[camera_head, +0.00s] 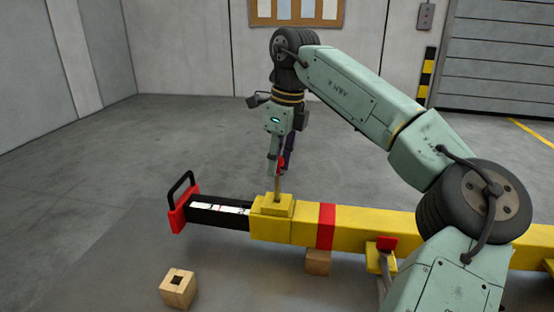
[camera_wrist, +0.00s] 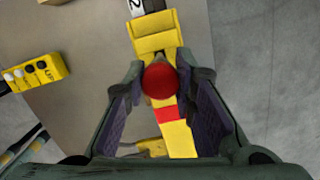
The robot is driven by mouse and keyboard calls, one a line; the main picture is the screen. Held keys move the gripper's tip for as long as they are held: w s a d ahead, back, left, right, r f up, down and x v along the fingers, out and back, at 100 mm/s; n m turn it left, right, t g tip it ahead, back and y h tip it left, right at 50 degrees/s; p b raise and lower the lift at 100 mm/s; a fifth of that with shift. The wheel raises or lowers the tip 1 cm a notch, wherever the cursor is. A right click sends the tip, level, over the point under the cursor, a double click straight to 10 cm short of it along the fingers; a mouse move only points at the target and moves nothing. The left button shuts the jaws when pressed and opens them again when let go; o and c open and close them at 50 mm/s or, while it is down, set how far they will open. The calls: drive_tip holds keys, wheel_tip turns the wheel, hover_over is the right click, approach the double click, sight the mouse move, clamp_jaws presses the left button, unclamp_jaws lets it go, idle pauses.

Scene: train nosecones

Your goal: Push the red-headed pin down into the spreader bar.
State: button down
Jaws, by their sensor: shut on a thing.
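The red-headed pin (camera_head: 278,183) stands upright above the raised yellow collar of the spreader bar (camera_head: 350,222). Its metal shank runs down to the collar top; how deep it sits inside is hidden. My gripper (camera_head: 278,165) is above the bar with its fingers around the pin's head. In the wrist view the round red head (camera_wrist: 160,80) lies between the two fingertips of my gripper (camera_wrist: 161,82), with the bar (camera_wrist: 178,137) below it. The gripper is shut on the pin.
A black inner bar (camera_head: 218,215) with a white marked strip and a red end handle (camera_head: 178,208) extends left. A wooden block with a square hole (camera_head: 177,288) stands on the floor. A yellow control box (camera_wrist: 35,73) shows in the wrist view.

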sight(275, 198)
drive_tip(key=shift+f+b, duration=1.9)
drive_tip(key=shift+f, duration=1.7)
idle(0.3)
drive_tip(key=c, duration=1.2)
unclamp_jaws()
drive_tip(key=shift+c, duration=0.2)
drive_tip(key=shift+r, duration=0.1)
drive_tip(key=r, duration=0.4)
drive_tip(key=d+r, duration=0.1)
drive_tip(key=r, duration=0.3)
drive_tip(key=s+r, duration=0.1)
drive_tip(key=r, duration=0.2)
drive_tip(key=shift+d+r, duration=0.3)
drive_tip(key=shift+r, duration=0.1)
